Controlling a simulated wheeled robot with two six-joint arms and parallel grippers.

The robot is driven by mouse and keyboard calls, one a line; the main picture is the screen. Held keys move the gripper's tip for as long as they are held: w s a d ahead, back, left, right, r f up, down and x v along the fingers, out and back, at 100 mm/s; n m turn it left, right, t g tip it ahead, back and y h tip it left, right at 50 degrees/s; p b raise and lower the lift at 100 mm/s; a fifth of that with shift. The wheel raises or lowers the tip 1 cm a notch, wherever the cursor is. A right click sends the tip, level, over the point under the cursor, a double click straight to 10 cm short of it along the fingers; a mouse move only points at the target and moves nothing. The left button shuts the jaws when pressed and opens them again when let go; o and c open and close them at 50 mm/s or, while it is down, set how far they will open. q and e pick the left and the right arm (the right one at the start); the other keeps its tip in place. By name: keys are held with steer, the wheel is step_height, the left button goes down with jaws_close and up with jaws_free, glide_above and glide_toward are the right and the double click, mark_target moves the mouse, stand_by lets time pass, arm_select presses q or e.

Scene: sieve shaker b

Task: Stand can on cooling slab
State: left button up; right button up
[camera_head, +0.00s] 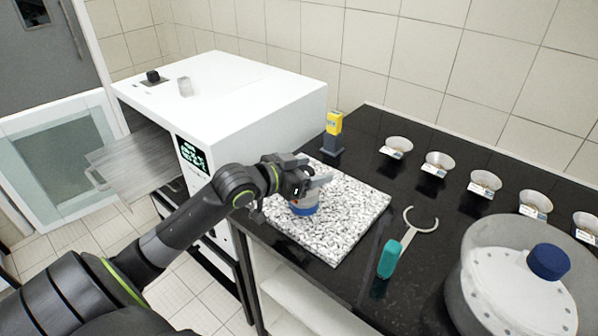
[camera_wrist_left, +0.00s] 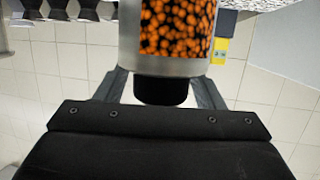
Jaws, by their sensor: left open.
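The can (camera_head: 305,209) stands on the speckled white-and-grey cooling slab (camera_head: 350,215), near its left side, and looks upright. Its blue lower part shows in the head view; my gripper hides much of the rest. In the left wrist view the can (camera_wrist_left: 175,35) shows an orange-and-black speckled pattern, a metal band and a black end piece (camera_wrist_left: 160,91). My left gripper (camera_head: 316,184) is open at the can, with its fingers on either side of the black end piece in the wrist view (camera_wrist_left: 160,92). My right gripper is not in view.
A white oven (camera_head: 250,95) with its door open stands left of the slab. A yellow-and-grey device (camera_head: 333,130) is behind the slab. A teal-handled tool (camera_head: 390,258) lies to the right, near a large round vessel (camera_head: 515,285). Several small bowls (camera_head: 437,162) line the back of the black counter.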

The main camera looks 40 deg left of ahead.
arm_select(q)
steer(key=p+v, duration=0.4)
steer(key=v, duration=0.8)
stand_by(0.5)
